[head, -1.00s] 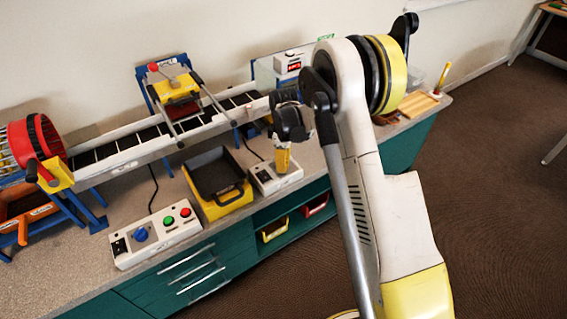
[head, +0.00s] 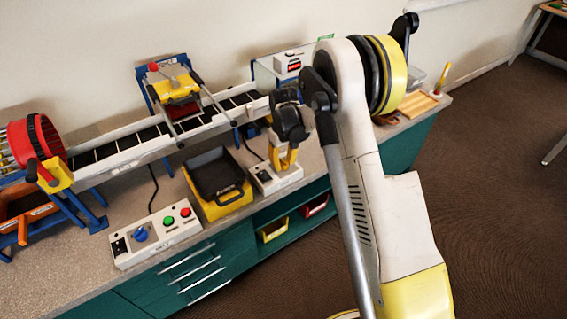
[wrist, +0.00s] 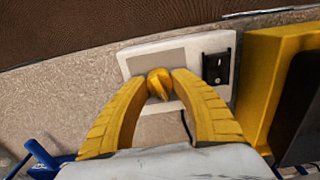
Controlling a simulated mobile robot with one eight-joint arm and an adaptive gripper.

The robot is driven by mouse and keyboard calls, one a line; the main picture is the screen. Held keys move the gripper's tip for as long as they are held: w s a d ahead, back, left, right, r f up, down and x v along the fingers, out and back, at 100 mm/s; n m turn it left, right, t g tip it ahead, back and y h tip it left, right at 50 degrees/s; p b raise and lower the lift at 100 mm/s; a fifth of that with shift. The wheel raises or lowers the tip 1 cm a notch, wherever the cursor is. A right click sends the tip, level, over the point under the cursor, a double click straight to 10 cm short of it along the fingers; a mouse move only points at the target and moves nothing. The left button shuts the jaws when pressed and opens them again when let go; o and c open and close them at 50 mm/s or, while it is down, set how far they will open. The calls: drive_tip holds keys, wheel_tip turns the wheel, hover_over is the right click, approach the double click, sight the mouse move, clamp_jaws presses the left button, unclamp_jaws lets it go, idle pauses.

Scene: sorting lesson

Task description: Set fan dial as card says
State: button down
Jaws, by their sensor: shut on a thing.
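The fan control box (head: 275,180) is a small white box near the counter's front edge, right of the yellow tray. It also fills the upper middle of the wrist view (wrist: 140,60), with a black switch (wrist: 217,68) beside the dial. The yellow dial (wrist: 158,82) is round with a pointed ridge. My gripper (wrist: 158,88) is shut on the dial, one yellow finger on each side. In the head view my gripper (head: 285,163) points down onto the box. I cannot make out a card or any dial markings.
A yellow tray with a black inside (head: 228,203) stands close beside the box. Left of it is a white box (head: 155,235) with a blue knob, green and red buttons. A conveyor (head: 130,150) runs behind, with a red drum (head: 38,145) at its left end.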

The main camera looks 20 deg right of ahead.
sight(283, 160)
drive_tip(key=shift+m, duration=1.3)
drive_tip(key=c, duration=1)
unclamp_jaws()
wheel_tip(283, 160, up, 12)
